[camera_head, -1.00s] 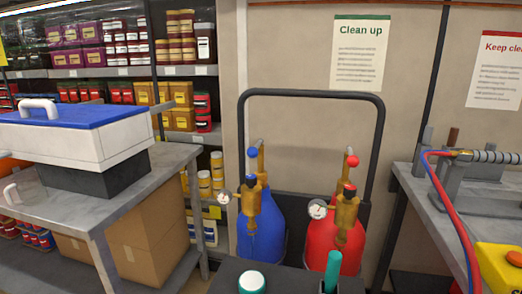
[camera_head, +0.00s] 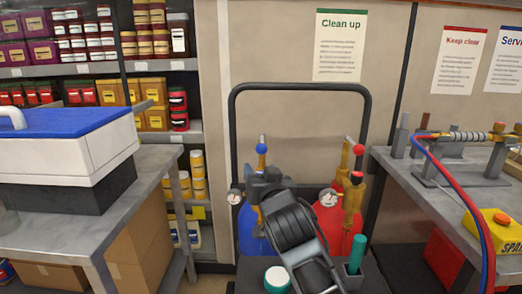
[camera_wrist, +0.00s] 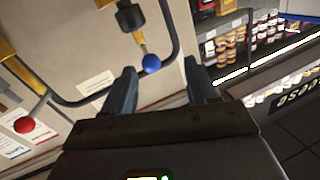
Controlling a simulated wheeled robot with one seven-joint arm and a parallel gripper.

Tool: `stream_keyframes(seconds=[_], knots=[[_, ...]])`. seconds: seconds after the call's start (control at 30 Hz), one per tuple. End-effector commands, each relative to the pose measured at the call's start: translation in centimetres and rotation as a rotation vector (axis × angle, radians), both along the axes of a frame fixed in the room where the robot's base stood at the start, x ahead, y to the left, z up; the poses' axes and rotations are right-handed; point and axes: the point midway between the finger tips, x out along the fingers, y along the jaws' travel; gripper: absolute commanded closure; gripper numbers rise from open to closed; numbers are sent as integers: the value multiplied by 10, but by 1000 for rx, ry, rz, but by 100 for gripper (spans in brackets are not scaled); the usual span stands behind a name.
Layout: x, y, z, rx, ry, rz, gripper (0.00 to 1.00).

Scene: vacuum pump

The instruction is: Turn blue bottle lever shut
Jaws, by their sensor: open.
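The blue bottle (camera_head: 249,238) stands in the cart at the centre of the head view, partly hidden behind my arm. Its lever ends in a blue ball (camera_head: 262,149), which points up above the brass valve. In the wrist view the blue ball (camera_wrist: 151,63) shows on its thin stem, ahead of the gap between my fingers. My gripper (camera_wrist: 165,72) is open and empty, with one dark finger on each side of the ball's line. I see no contact with the ball. In the head view my arm hides the gripper's fingers and most of the blue valve.
The red bottle (camera_head: 328,222) stands close on the right, with its own red ball (camera_head: 358,149). A dark tubular frame (camera_head: 300,87) arches behind both bottles. Pressure gauges stick out beside the valves. Grey benches stand left (camera_head: 150,190) and right (camera_head: 420,185).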

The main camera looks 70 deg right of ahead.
Motion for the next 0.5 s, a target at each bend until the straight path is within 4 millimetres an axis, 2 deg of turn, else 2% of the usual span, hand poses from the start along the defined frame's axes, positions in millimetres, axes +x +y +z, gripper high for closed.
stream_keyframes(seconds=[0.03, 0.17, 0.5], knots=[[-1, -11, 9, -4, -12, -26, 42], [-2, -26, 20, -2, -28, -58, 42], [21, -64, 22, -1, -28, -64, 42]])
